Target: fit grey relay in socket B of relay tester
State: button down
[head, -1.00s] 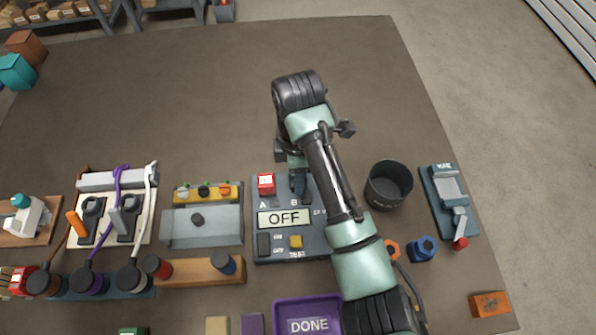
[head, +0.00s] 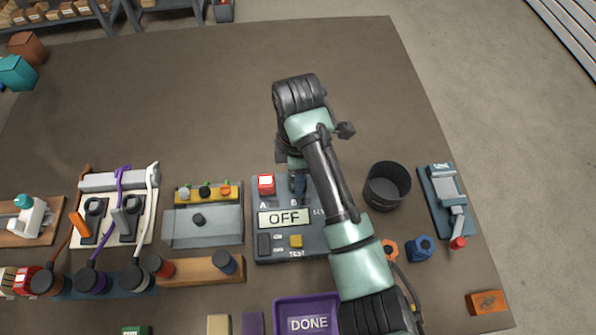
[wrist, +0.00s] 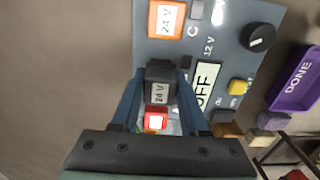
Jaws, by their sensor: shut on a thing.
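The relay tester (head: 325,245) is a dark blue-grey panel with an OFF display (head: 284,218) and sockets marked A, B and C. My gripper (wrist: 158,88) has its blue fingers shut on the grey relay (wrist: 160,73), a dark block labelled 24 V. In the head view my gripper (head: 297,184) is over the socket B area, which the relay and fingers hide. I cannot tell whether the relay is seated. A red relay (head: 266,184) stands at socket A, close to the held relay; it also shows in the wrist view (wrist: 155,121). An orange 24 V relay (wrist: 165,20) is by the C mark.
The tester has a yellow button (head: 296,241) and a black knob (wrist: 258,38). A dark cup (head: 387,186) stands to its right, a grey bin (head: 203,228) to its left, and a purple DONE tray (head: 308,300) in front. The table behind is clear.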

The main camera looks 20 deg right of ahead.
jog(key=shift+f+b, duration=0.45)
jog(key=shift+f, duration=0.45)
jog(key=shift+c, duration=1.7)
grip_release()
notch_tip(320, 180, up, 13)
jog(key=p, duration=0.6)
